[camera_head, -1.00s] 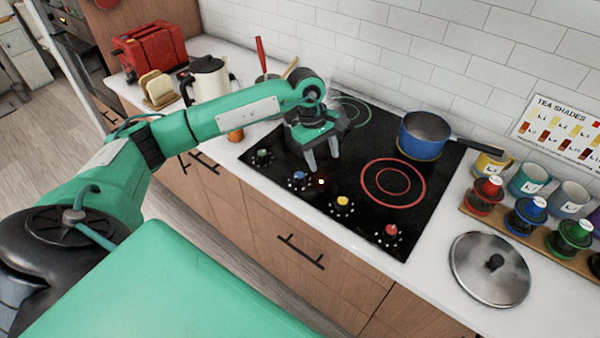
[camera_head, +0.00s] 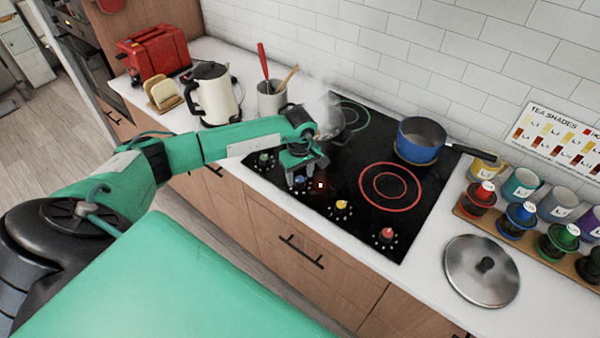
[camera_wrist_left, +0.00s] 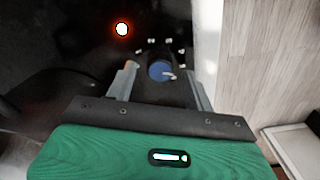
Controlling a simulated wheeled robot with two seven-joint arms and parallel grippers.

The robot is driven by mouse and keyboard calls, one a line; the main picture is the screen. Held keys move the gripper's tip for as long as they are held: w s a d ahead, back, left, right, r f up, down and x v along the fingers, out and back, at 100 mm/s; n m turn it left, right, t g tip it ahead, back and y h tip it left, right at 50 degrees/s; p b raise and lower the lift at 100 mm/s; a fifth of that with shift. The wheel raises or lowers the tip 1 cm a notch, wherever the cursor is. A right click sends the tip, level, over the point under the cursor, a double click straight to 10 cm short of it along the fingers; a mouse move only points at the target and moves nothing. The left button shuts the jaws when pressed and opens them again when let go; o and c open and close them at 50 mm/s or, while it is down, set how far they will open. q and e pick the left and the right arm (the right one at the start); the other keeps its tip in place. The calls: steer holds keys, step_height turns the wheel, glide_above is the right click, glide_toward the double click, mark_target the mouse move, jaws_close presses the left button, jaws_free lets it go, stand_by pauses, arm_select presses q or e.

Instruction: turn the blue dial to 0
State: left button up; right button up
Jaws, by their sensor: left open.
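The blue dial (camera_head: 299,181) is on the black cooktop (camera_head: 420,217), near its front edge. In the left wrist view the blue dial (camera_wrist_left: 160,71) sits between the two fingers, with white marks around it and a pale pointer on its lower right. My left gripper (camera_head: 305,182) is open and is over the dial, one finger on each side; it also shows in the left wrist view (camera_wrist_left: 158,88). I cannot tell whether the fingers touch the dial. In the head view the gripper partly hides the dial. My right gripper is not in view.
Green (camera_head: 263,159), yellow (camera_head: 342,207) and red (camera_head: 387,235) dials line the same edge. A small red light glows beside the blue dial. A blue pot (camera_head: 421,150) stands at the back right. A steaming pan (camera_head: 332,122) is behind my gripper. A lid (camera_head: 482,271) lies on the right.

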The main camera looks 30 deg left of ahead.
arm_select(q)
steer(key=shift+f, duration=0.85)
steer(key=c, duration=1)
steer(key=shift+o, duration=0.2)
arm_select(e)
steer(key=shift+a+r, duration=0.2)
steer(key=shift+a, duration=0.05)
